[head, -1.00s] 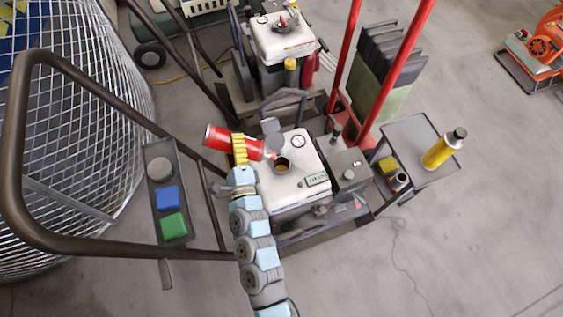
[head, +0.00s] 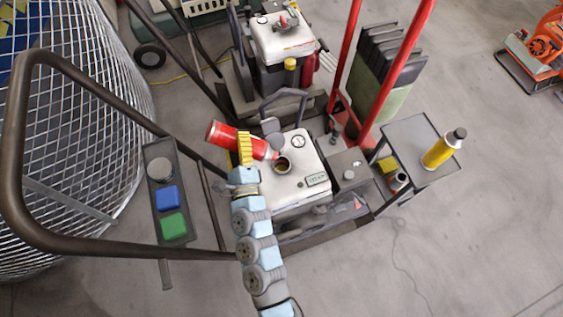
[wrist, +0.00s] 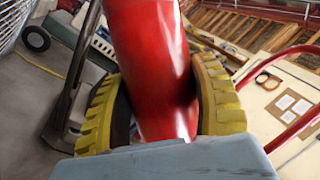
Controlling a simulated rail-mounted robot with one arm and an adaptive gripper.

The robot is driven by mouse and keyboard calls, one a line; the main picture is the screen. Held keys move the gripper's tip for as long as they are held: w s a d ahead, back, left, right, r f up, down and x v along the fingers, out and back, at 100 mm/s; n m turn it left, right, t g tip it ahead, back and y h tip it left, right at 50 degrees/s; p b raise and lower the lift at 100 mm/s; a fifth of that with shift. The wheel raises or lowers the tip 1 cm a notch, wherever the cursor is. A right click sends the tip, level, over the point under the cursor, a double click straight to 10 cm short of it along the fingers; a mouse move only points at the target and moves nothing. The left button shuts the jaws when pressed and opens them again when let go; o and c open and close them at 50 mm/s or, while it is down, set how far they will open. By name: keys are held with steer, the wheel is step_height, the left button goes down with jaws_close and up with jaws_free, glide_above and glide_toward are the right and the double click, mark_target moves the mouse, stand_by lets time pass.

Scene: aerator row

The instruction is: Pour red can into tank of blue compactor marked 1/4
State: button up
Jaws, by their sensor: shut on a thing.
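The red can (head: 221,134) is tilted in my gripper (head: 245,148), its base up to the left and its narrow end down to the right. That end is close to the dark open tank mouth (head: 282,166) on the white-topped machine (head: 307,160). I cannot see any liquid. A grey round lid stands raised behind the mouth. In the wrist view the can (wrist: 152,60) is between my yellow ridged fingers, which are shut on it. The small label (head: 316,180) on the machine is too small to read surely, and no blue casing shows.
A similar white machine (head: 283,38) with a yellow cap stands behind. A side table (head: 412,135) at right holds a yellow bottle (head: 440,150). Red poles (head: 400,60) rise behind. My left side has a dark rail and a button panel (head: 165,190).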

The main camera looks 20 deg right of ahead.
steer(key=shift+s+d+r+m, duration=0.1)
steer(key=shift+s+d+m, duration=0.3)
steer(key=shift+m, duration=0.5)
steer(key=shift+d+h, duration=0.25)
steer(key=shift+h, duration=0.15)
